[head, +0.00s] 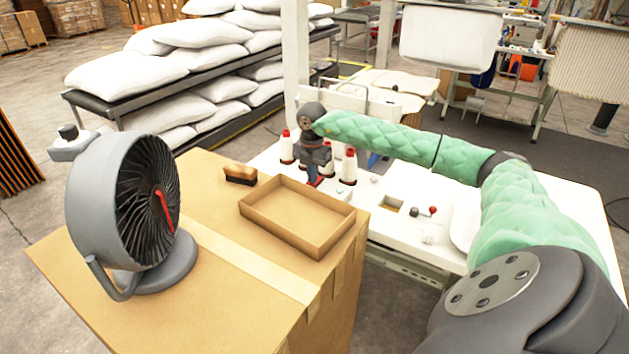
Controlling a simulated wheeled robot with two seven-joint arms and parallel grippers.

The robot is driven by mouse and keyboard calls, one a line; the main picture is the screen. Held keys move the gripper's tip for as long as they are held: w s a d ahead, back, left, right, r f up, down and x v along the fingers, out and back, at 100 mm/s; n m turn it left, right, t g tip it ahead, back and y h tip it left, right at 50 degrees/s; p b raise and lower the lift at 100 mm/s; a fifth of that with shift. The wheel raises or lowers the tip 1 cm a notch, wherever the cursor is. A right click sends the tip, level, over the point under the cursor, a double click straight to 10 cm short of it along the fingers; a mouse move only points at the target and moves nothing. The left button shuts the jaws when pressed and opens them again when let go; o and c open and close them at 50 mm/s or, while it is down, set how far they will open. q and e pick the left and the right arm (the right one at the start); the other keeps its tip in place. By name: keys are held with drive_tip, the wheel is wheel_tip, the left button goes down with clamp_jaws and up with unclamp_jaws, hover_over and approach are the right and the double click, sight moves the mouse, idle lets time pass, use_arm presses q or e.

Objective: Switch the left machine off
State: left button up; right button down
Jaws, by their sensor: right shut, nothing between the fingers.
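My right arm reaches in from the right, and its gripper (314,178) points down over the left part of the white machine table (388,232). The fingers are shut and empty, close to a small red part whose shape is mostly hidden. A small lever with a red ball (432,210) is farther right on the table. I cannot tell which device is the left machine or its switch state. My left gripper is not in view.
A grey fan (122,206) stands on a large cardboard box (230,290) at the left front. An empty shallow cardboard tray (297,216) and a brown brush (240,174) lie on the box near the gripper. White pillows (195,33) fill a rack behind.

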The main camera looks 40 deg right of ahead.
drive_tip(key=shift+r+p, duration=1.3)
drive_tip(key=shift+r, duration=2.2)
